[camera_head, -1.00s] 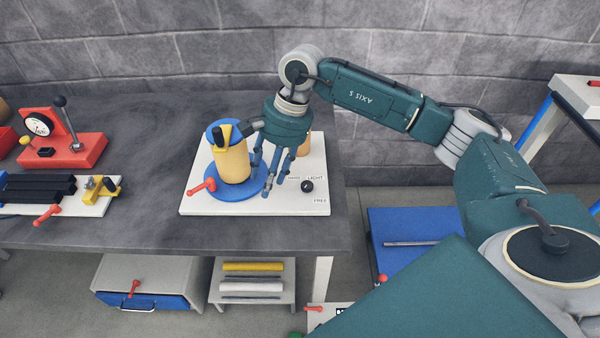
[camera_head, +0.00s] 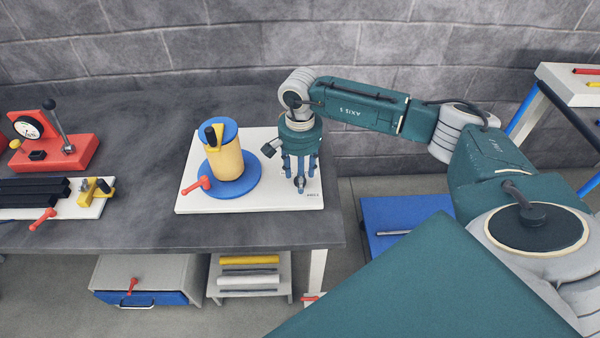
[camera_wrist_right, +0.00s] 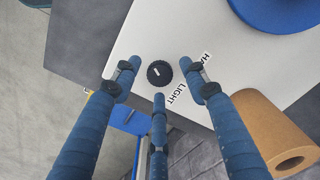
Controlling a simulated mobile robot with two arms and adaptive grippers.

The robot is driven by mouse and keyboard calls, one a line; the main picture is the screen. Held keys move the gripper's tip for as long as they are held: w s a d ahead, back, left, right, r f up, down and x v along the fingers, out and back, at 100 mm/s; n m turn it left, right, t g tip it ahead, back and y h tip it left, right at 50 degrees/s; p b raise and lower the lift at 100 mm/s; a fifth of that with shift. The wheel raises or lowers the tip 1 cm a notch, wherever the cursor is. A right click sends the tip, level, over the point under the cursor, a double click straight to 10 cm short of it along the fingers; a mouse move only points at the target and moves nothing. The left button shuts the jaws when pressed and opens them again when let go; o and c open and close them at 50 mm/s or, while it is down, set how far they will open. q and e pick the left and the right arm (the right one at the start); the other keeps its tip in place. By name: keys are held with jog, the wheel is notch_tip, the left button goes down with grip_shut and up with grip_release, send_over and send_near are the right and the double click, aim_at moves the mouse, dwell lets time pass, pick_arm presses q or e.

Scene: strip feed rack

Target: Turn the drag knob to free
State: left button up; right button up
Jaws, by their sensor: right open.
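The drag knob (camera_wrist_right: 160,74) is a small black round knob with a short white mark, on a white base plate (camera_head: 245,203). In the right wrist view the printed word LIGHT is beside it, a second word is partly hidden, and FREE is not readable. In the head view the knob (camera_head: 299,183) sits among the fingers of my right gripper (camera_head: 302,178), partly covered. That gripper is open, pointing down over the knob, its blue fingers spread around it; I cannot tell whether they touch it. My left gripper is not in view.
A yellow cylinder (camera_head: 224,160) on a blue disc (camera_head: 235,188) with a red lever stands left of the gripper. A tan roll (camera_wrist_right: 265,130) lies close to the fingers. A red gauge stand (camera_head: 70,150) is far left. The bench's front stretch (camera_head: 140,232) is clear.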

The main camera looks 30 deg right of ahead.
jog(key=shift+f, duration=0.25)
jog(key=shift+c, duration=0.2)
grip_shut()
